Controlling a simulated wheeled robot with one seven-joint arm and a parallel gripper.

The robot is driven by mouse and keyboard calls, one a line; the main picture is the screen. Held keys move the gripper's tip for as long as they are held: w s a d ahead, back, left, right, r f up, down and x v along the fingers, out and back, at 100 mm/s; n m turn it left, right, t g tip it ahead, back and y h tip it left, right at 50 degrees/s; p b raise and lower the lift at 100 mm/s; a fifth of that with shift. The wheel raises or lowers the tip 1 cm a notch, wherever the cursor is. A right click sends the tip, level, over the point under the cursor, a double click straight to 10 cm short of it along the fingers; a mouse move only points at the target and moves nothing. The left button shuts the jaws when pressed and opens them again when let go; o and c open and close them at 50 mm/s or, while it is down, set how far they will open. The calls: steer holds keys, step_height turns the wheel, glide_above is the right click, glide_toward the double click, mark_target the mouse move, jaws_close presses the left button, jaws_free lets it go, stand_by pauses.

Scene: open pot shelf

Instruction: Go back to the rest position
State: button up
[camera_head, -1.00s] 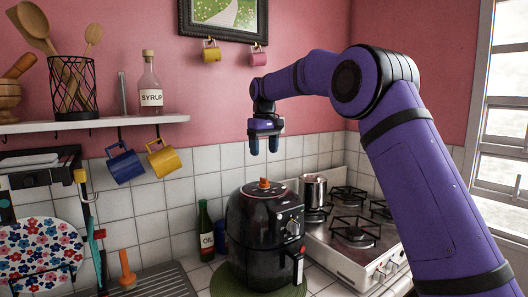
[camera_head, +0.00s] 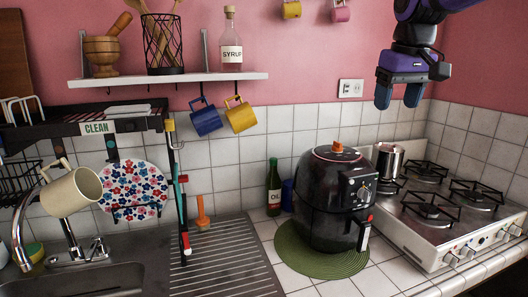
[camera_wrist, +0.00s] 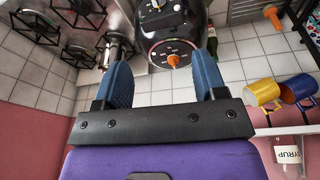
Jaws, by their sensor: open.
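My gripper (camera_head: 398,97) hangs at the upper right in the head view, its blue fingers pointing down, apart and empty. It is above the stove (camera_head: 440,210) and the metal pot (camera_head: 388,160), touching nothing. In the wrist view my gripper (camera_wrist: 162,85) also shows spread fingers with nothing between them. Beyond them is the black air fryer (camera_wrist: 170,30) with its orange knob. The rest of my arm is mostly out of the head view.
The air fryer (camera_head: 335,205) stands on a green mat (camera_head: 290,262), beside an oil bottle (camera_head: 273,188). A wall shelf (camera_head: 180,79) holds a syrup bottle (camera_head: 229,42); a blue mug (camera_head: 206,118) and yellow mug (camera_head: 240,115) hang below. A cream mug (camera_head: 72,192) is above the sink.

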steer(key=s+d+f+m+t, duration=0.1)
steer(key=s+f, duration=0.4)
steer(key=s, duration=0.7)
steer(key=s+d+f+m+t, duration=0.1)
steer(key=s+f, duration=0.5)
steer(key=s, duration=0.6)
steer(key=shift+s+d+t, duration=0.4)
steer(key=shift+d, duration=0.1)
